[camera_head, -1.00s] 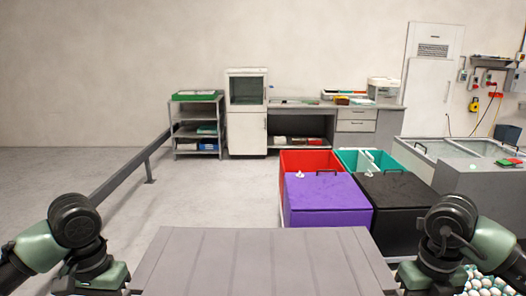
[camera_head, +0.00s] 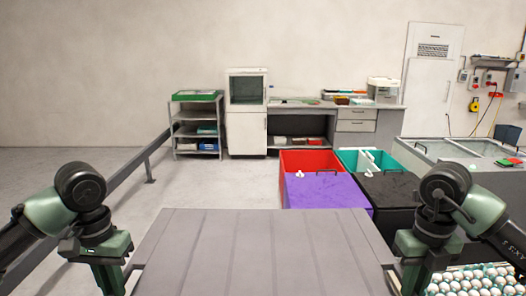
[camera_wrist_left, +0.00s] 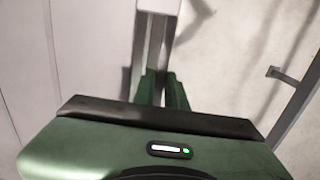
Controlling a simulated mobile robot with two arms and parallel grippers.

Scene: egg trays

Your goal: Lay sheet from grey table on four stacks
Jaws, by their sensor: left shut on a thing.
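A wide grey sheet (camera_head: 262,252) with lengthwise ridges spans the bottom middle of the head view, between my two arms. Its near edge is cut off by the frame. My left gripper (camera_head: 124,270) is at the sheet's left edge and shut on it; the left wrist view also shows the sheet (camera_wrist_left: 55,60) beside the closed fingers (camera_wrist_left: 158,88). My right gripper (camera_head: 395,272) is at the sheet's right edge; its fingertips are too hidden to tell their opening. Trays of white eggs (camera_head: 470,283) show at the bottom right, partly behind my right arm. The grey table is not clearly visible.
Beyond the sheet stand a purple-lidded bin (camera_head: 325,190), a black-lidded bin (camera_head: 396,190), an open red bin (camera_head: 312,160) and an open teal bin (camera_head: 372,160). A grey rail (camera_head: 140,160) runs along the left. Floor between rail and bins is clear.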

